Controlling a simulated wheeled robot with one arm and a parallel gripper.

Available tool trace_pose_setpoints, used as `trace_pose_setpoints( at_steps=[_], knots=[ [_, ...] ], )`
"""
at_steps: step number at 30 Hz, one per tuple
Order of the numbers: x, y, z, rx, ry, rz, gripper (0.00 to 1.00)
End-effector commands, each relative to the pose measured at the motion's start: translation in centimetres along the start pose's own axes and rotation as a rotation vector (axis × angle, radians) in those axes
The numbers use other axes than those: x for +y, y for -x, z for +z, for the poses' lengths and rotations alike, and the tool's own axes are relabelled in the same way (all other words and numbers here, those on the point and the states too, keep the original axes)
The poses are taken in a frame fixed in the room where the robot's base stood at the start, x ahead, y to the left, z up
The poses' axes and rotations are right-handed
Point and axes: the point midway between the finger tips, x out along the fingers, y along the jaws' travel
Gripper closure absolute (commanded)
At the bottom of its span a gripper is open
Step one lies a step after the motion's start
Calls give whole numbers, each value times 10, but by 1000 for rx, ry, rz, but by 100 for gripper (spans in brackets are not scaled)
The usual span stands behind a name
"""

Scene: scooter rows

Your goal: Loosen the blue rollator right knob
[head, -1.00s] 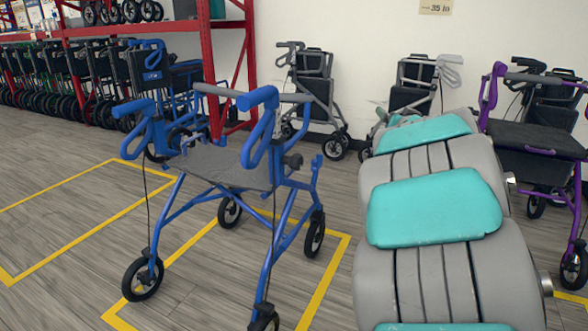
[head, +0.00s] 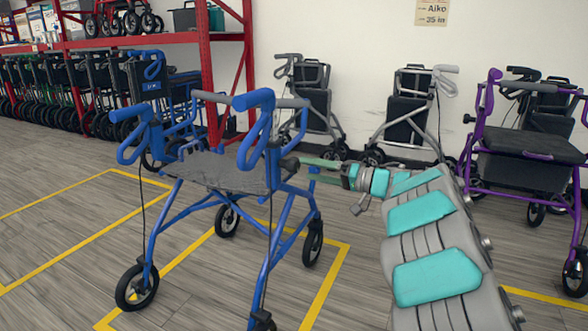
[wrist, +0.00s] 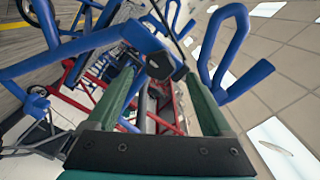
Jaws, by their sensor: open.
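The blue rollator (head: 275,225) stands upright on the floor, left of my arm in the head view. A black knob (head: 289,164) shows on its right side below the handle, beside the grey seat (head: 215,171). In the wrist view the black knob (wrist: 160,66) sits just beyond the fingertips, roughly between them. My gripper (head: 303,161) reaches in from the right with its green fingers towards the knob. In the wrist view my gripper (wrist: 160,78) is open, with its two fingers apart and nothing clearly between them. Whether either finger touches the knob cannot be told.
Blue frame tubes (wrist: 80,42) and a looped handle (wrist: 228,45) lie close around my fingers. A purple rollator (head: 525,145) stands at right, grey ones (head: 408,115) along the wall. A red rack (head: 215,75) is behind.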

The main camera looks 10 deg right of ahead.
Motion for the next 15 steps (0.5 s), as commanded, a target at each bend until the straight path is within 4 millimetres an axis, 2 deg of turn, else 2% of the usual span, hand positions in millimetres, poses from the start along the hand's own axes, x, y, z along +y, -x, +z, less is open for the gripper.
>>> trace_pose_setpoints(
  at_steps=[3,9,15],
  knots=[
    [1,-21,1,-2,3,0,15],
    [0,-47,1,-2,4,0,15],
    [1,-56,0,1,2,3,15]
  ],
)
